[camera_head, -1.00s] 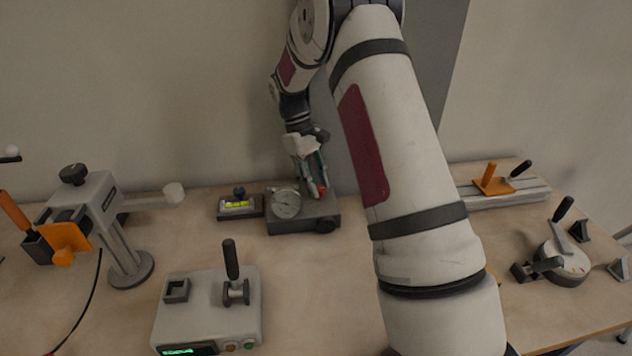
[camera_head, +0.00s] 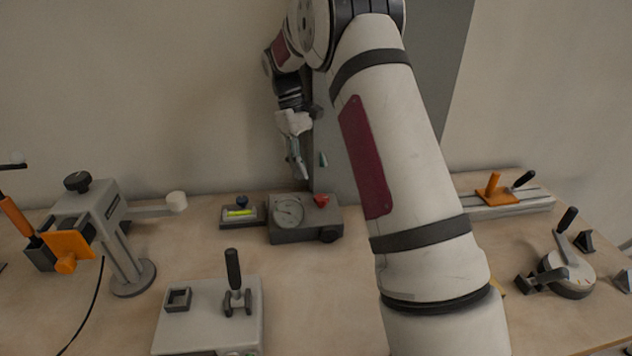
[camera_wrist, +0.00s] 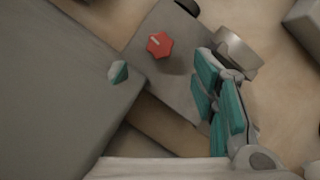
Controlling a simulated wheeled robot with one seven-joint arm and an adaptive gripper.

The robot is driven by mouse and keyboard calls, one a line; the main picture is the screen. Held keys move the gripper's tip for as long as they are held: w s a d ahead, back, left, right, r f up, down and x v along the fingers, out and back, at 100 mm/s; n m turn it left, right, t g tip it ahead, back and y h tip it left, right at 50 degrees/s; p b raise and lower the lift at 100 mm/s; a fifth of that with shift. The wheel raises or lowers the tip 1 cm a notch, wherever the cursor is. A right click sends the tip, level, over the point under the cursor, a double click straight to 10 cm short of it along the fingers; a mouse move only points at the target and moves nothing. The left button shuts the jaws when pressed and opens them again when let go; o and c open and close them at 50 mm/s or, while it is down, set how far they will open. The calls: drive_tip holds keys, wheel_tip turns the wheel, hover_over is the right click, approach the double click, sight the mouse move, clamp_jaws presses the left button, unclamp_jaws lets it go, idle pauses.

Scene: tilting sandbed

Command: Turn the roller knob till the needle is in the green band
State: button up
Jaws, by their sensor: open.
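A grey block (camera_head: 290,236) near the back edge of the table carries a round pale dial (camera_head: 288,212). Its needle is faint, and I cannot make out a green band. A red lobed knob (camera_head: 321,200) sits on top, right of the dial, with a white mark in the wrist view (camera_wrist: 159,45). A black knob (camera_head: 329,235) is on the block's front side. Which knob is the roller knob I cannot tell. My gripper (camera_head: 311,163) is open and empty above the red knob. Its teal fingertips show apart in the wrist view (camera_wrist: 166,84).
A small box with a yellow-green window (camera_head: 240,213) stands left of the block. A grey panel stands behind it. A clamp stand (camera_head: 125,250) is at left, a lever box (camera_head: 205,315) in front, and an orange-handled rail (camera_head: 500,198) at right.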

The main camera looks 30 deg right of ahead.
drive_tip(key=shift+v, duration=2.15)
drive_tip(key=s+a+r+m+t+p, duration=0.15)
drive_tip(key=s+a+r, duration=0.25)
drive_tip(key=s+r, duration=0.4)
drive_tip(key=s+a+r+t+p, duration=0.2)
drive_tip(key=s+a+r, duration=0.2)
drive_tip(key=s+r, duration=0.4)
drive_tip(key=s+a+t+p, duration=0.1)
drive_tip(key=s+a+t, duration=0.1)
drive_tip(key=s, duration=0.8)
drive_tip(key=s+a+f+m+t+y+p, duration=0.1)
drive_tip(key=s+a+t+p, duration=0.1)
drive_tip(key=s, duration=0.9)
drive_tip(key=shift+s+a+f+t, duration=0.3)
drive_tip(key=shift+a+t, duration=0.15)
drive_tip(key=shift+a, duration=0.55)
